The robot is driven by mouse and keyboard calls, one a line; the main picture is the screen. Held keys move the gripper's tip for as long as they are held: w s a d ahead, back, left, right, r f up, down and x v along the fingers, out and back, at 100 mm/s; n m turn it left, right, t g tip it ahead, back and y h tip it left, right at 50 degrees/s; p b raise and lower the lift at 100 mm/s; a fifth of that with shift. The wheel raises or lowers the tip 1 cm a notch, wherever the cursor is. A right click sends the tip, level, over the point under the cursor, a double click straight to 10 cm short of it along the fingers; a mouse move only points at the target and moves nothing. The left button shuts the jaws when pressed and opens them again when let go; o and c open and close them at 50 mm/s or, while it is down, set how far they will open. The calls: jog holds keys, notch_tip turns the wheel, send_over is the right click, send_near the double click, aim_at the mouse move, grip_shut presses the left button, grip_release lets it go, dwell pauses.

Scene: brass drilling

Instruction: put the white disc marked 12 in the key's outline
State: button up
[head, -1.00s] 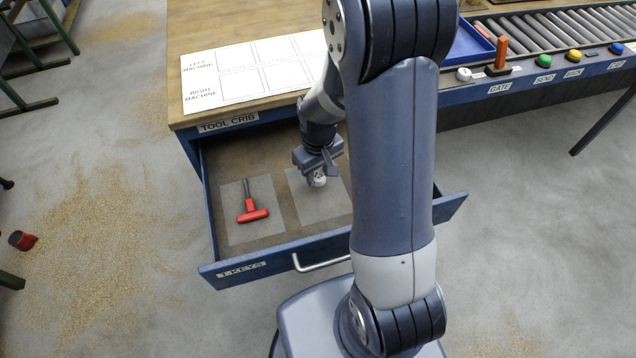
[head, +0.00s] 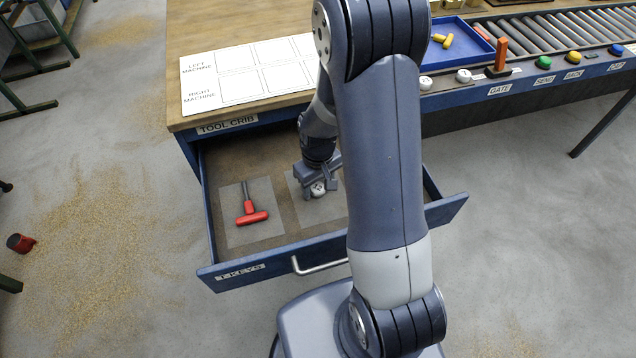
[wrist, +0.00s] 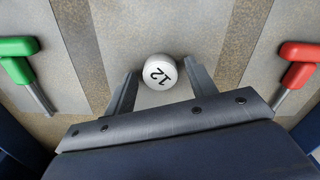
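The white disc marked 12 (wrist: 160,72) lies number up on the middle pale key outline (wrist: 195,20) in the open drawer. It also shows in the head view (head: 318,190), on the outline (head: 328,207) right of the red key. My gripper (wrist: 160,70) is open, with one finger on each side of the disc and small gaps between. In the head view my gripper (head: 318,187) is low over that outline. No key shows in this outline. My arm hides the drawer's right part in the head view.
A red-handled key (head: 252,214) lies in the outline to the left; in the wrist view it is at right (wrist: 298,68). A green-handled key (wrist: 20,62) lies on the other side. The drawer front (head: 240,271) and walls surround the space. The tabletop chart (head: 200,88) is empty.

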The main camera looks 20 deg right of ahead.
aim_at(318, 188)
jog(key=shift+o, duration=0.3)
notch_tip(318, 188, up, 12)
jog(key=p, duration=0.1)
jog(key=shift+r+p, duration=0.15)
jog(key=shift+p, duration=0.2)
jog(key=shift+c, duration=0.4)
dwell(0.8)
